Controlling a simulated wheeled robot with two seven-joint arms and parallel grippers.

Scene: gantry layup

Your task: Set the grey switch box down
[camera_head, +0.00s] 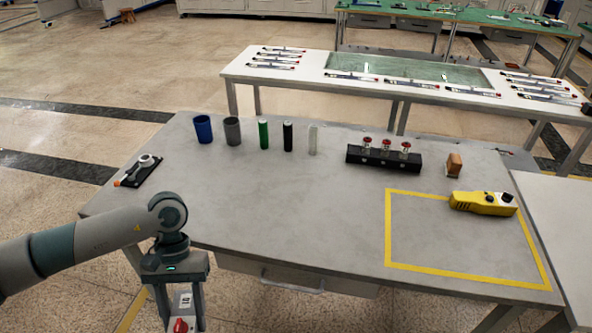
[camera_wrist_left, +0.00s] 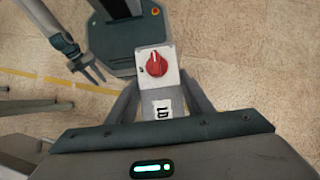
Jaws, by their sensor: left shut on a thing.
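The grey switch box (camera_wrist_left: 148,52) has a red round knob on its face and a white label below it. My left gripper (camera_wrist_left: 155,92) is shut on the box, one finger on each side. In the head view the box (camera_head: 185,300) hangs in my left gripper (camera_head: 182,305), in front of the table's (camera_head: 300,215) front left edge, with floor below. The bottom of the box is cut off there. My right gripper (camera_wrist_left: 88,70) shows at the upper left of the left wrist view, empty, its fingers apart.
A yellow-taped rectangle (camera_head: 388,235) marks the table's right side, with a yellow tool (camera_head: 483,203) over its back right. Several cups and cylinders (camera_head: 263,134), a black block with red knobs (camera_head: 383,158) and a brown block (camera_head: 454,164) stand behind. The table's middle is clear.

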